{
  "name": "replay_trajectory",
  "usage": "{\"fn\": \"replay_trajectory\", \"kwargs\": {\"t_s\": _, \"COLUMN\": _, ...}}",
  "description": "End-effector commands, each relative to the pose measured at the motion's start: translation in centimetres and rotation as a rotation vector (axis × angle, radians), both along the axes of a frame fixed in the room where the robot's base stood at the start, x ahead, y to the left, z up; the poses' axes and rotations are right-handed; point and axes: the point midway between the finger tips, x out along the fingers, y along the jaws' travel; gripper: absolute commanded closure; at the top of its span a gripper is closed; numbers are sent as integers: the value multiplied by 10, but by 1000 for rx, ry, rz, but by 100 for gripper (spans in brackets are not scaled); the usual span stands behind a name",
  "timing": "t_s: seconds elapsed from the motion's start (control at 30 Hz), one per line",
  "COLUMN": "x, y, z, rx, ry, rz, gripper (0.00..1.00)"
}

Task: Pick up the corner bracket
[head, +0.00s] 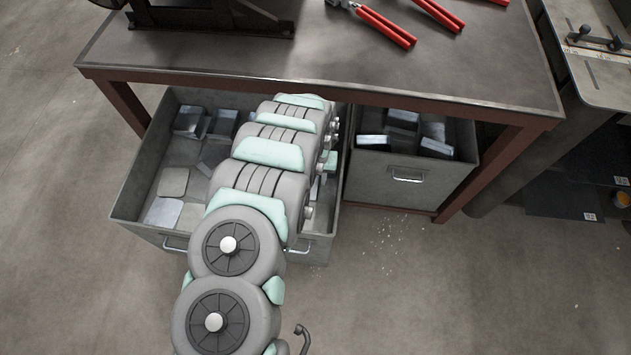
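My arm reaches over the open left bin (136,190) under the workbench, and its far end goes down behind my own links near the bench edge. My gripper does not show, so I cannot see whether it is open or holding anything. Dark bluish, folded-looking metal pieces (190,122) lie at the back left of this bin. Flat pale plates (173,182) lie nearer its front left. I cannot tell which piece is the corner bracket. My arm hides much of the bin's middle and right.
A second bin (400,190) on the right holds several boxy metal pieces (403,119). The workbench top (330,60) overhangs both bins, with red-handled tools (385,27) on it. A bench leg (490,170) stands at right.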

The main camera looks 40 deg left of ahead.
Motion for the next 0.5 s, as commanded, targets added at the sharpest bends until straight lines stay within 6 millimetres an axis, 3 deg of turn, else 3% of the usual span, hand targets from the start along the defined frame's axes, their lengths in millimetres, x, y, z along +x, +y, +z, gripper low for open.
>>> {"fn": "replay_trajectory", "kwargs": {"t_s": 0.3, "x": -1, "y": -1, "z": -46, "rx": -2, "ry": 1, "rz": 0, "gripper": 72}}
{"fn": "replay_trajectory", "kwargs": {"t_s": 0.5, "x": 0, "y": -1, "z": -60, "rx": 0, "ry": -1, "rz": 1, "gripper": 72}}
